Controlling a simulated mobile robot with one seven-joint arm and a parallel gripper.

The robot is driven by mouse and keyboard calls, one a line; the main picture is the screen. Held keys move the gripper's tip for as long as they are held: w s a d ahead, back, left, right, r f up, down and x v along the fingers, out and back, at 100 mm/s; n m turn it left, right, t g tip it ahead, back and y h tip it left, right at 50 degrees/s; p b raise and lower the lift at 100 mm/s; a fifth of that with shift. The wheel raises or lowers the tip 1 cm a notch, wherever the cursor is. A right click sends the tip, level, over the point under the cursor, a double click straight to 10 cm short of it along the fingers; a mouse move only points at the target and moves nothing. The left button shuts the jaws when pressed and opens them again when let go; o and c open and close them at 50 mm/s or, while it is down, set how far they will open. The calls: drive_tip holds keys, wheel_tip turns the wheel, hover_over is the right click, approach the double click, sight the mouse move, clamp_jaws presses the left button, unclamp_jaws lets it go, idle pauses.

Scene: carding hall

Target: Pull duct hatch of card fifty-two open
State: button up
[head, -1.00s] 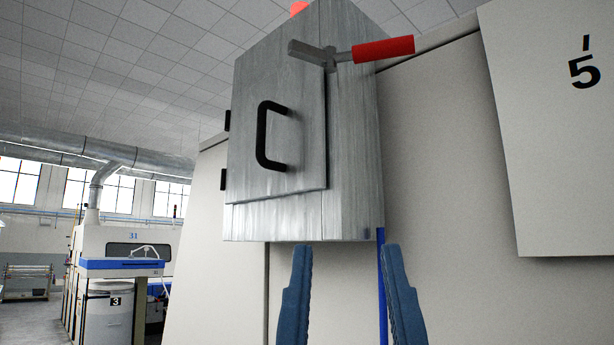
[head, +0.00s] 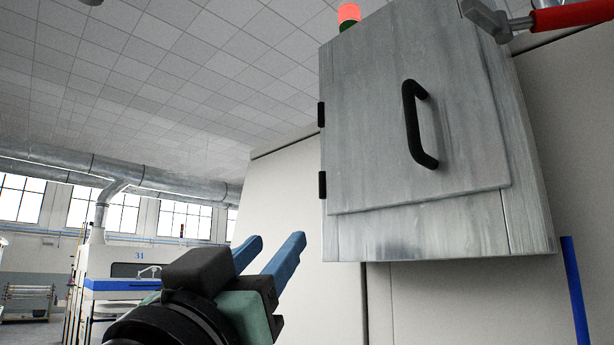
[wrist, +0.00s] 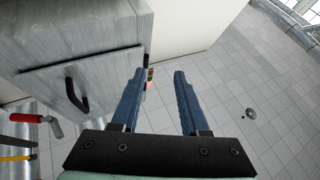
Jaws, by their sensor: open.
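The duct hatch (head: 372,130) is a grey metal door on a metal box, with a black C-shaped handle (head: 416,125) and black hinges on its left edge. It looks shut. A lever with a red grip (head: 570,16) sits at the hatch's upper right, partly cut off by the frame. My gripper (head: 272,245) is open and empty, below and left of the hatch, apart from the handle. In the wrist view the handle (wrist: 76,95) and the red-gripped lever (wrist: 38,119) lie left of my open fingers (wrist: 160,75).
A pale machine panel (head: 290,195) stands behind and below the box. A red lamp (head: 348,13) is above the box. A blue post (head: 575,290) stands at the right. Another machine marked 31 (head: 125,275) is at far left. The space left of the box is open.

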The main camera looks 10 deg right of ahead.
wheel_tip(320, 180, up, 10)
drive_tip(key=s+m+g+h+p, duration=0.25)
drive_tip(key=m+g+h, duration=0.2)
drive_tip(key=g, duration=0.25)
drive_tip(key=m+g+h+p, duration=0.2)
drive_tip(key=m+g+p, duration=0.15)
drive_tip(key=g, duration=0.25)
approach(403, 87)
drive_tip(key=shift+m, duration=0.3)
drive_tip(key=p+x, duration=0.5)
drive_tip(key=x, duration=0.4)
drive_tip(key=shift+w+d+p, duration=0.15)
drive_tip(key=shift+d+p, duration=0.2)
drive_tip(key=shift+p, duration=0.05)
drive_tip(key=shift+w+d, duration=0.2)
drive_tip(key=shift+d, duration=0.2)
drive_tip(key=shift+f, duration=0.1)
clamp_jaws()
